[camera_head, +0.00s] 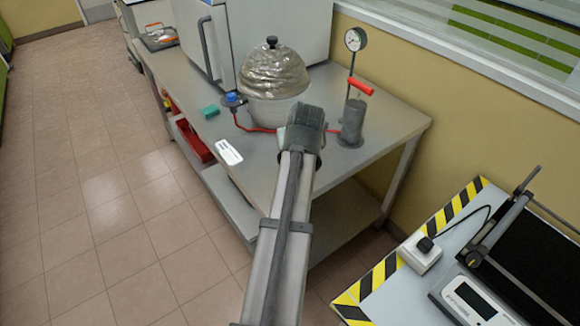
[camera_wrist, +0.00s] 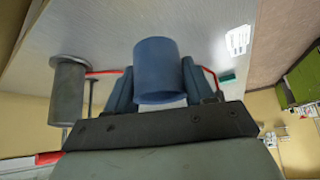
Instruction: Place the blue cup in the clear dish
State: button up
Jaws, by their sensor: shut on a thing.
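The blue cup (camera_wrist: 157,72) is held between the two fingers of my gripper (camera_wrist: 160,85) in the wrist view. In the head view my own arm hides the cup and the fingers. The wrist view shows the grey-white table top (camera_wrist: 220,15) beyond the cup. I cannot make out a clear dish for certain in either view. A bowl with a shiny domed lid and black knob (camera_head: 272,72) stands on the bench, beyond my arm's end in the head view.
A grey cylindrical pump (camera_head: 353,122) with a red handle and a gauge (camera_head: 355,39) stand right of the bowl. A red hose runs along the bench. A green block (camera_head: 210,111) and white label (camera_head: 229,152) lie left. A striped-edged table (camera_head: 368,282) stands lower right.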

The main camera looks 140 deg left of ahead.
jog(key=shift+d+f, duration=0.1)
jog(key=shift+f, duration=4.8)
jog(key=shift+f, duration=0.15)
jog(key=o, duration=1)
jog(key=shift+o, duration=0.2)
jog(key=v, duration=1.2)
